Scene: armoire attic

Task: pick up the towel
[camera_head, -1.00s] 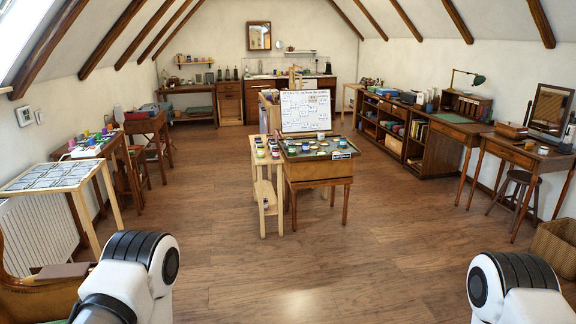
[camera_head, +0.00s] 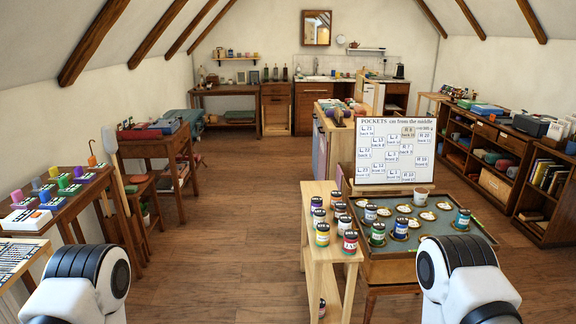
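I cannot make out a towel for certain in the head view. A folded green cloth-like bundle (camera_head: 237,117) lies on the lower shelf of the back-left table, too far off to identify. Colourful rolled or folded items (camera_head: 345,108) lie on top of the cabinet behind the whiteboard; I cannot tell what they are. Only the white and black upper parts of my two arms show, at the lower left and lower right. Both of my grippers are out of view.
A wooden stand (camera_head: 318,240) with paint jars and a tray table (camera_head: 390,268) with a whiteboard (camera_head: 395,152) stand at right. Tables line the left wall. A sink counter (camera_head: 322,82) is at the back. The wooden floor (camera_head: 225,215) between is clear.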

